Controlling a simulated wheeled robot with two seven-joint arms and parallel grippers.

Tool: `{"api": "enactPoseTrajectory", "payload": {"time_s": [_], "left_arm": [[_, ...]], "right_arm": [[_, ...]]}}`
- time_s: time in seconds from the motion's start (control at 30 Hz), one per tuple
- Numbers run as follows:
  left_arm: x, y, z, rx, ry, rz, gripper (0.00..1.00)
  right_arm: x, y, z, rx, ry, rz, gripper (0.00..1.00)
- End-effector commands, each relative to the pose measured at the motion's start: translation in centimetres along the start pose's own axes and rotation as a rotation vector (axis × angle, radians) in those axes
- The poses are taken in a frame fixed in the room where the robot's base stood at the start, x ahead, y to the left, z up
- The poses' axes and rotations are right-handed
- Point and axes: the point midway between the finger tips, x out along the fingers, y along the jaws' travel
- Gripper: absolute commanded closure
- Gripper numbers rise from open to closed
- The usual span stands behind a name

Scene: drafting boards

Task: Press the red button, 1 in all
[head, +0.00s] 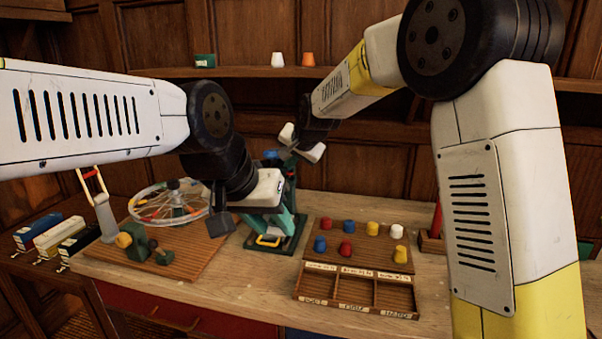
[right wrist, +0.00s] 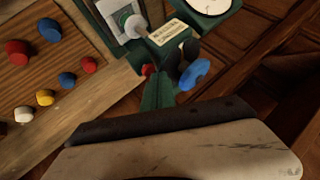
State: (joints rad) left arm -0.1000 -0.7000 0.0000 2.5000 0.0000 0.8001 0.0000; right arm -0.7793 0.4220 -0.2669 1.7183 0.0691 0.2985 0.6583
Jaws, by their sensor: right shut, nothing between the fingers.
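A small round red piece (right wrist: 148,70), which looks like the red button, shows beside a green stand (right wrist: 160,92) in the right wrist view. I cannot make it out in the head view, where my arms cover much of the stand (head: 290,243). My right gripper (head: 302,144) is shut and empty, in front of the upper part of the stand. In the right wrist view its pale and black body (right wrist: 165,125) crosses the lower half, apart from the red piece in the picture. My left gripper (head: 245,212) hangs left of the stand; its jaws are not clear.
A brown board (head: 318,225) holds red, blue, yellow and white knobs, with a wooden compartment tray (head: 357,292) in front. A spoked wheel (head: 170,203) and a green clamp-like tool (head: 140,247) are on the left board. A shelf (head: 240,72) runs behind.

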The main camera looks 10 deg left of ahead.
Motion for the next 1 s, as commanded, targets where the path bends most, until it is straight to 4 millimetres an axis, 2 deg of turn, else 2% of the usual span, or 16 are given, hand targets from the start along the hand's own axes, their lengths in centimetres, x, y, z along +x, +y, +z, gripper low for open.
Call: {"api": "enactPoseTrajectory", "payload": {"time_s": [1.0], "left_arm": [[0.0, 0.0, 0.0, 0.0, 0.0, 0.0, 0.64]], "right_arm": [[0.8, 0.58, 0.67, -0.001, -0.004, 0.004, 1.0]]}}
